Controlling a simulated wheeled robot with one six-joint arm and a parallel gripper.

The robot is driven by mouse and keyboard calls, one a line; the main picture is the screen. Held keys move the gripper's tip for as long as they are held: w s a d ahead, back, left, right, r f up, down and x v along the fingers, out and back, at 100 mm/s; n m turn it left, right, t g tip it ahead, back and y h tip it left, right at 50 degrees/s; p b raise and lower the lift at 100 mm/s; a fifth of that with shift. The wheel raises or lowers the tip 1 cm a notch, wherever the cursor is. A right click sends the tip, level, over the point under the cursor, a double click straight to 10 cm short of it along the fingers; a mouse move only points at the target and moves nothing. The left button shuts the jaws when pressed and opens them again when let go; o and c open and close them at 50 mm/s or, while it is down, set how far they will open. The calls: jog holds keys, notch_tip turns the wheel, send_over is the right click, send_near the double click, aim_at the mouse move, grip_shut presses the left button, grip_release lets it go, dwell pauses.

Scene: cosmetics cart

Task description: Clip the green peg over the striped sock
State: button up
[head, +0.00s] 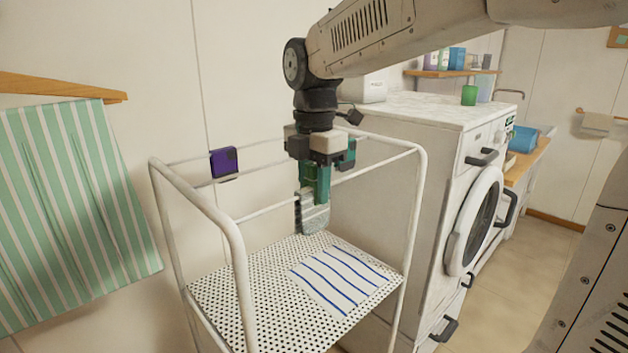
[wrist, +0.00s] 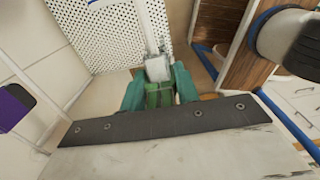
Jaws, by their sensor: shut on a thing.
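My gripper (head: 318,170) points down over the cart, its teal fingers closed on the green peg (wrist: 159,98). In the head view the peg (head: 317,188) shows as a green block below the jaws. The grey, faintly striped sock (head: 313,215) hangs at the cart's rail, directly under the peg. In the wrist view the sock's pale top (wrist: 158,68) lies just beyond the peg's tip, between the fingers. The peg's lower end meets or overlaps the sock's top; I cannot tell whether its jaws straddle it.
The white wire cart (head: 238,258) has a perforated shelf (head: 222,296) with a blue-striped cloth (head: 340,277) on it. A purple box (head: 224,162) sits at the back rail. A washing machine (head: 400,190) stands close on the right; a green striped towel (head: 70,200) hangs left.

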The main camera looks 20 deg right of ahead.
jog(key=o, duration=1)
notch_tip(320, 180, up, 8)
jog(key=shift+f, duration=0.15)
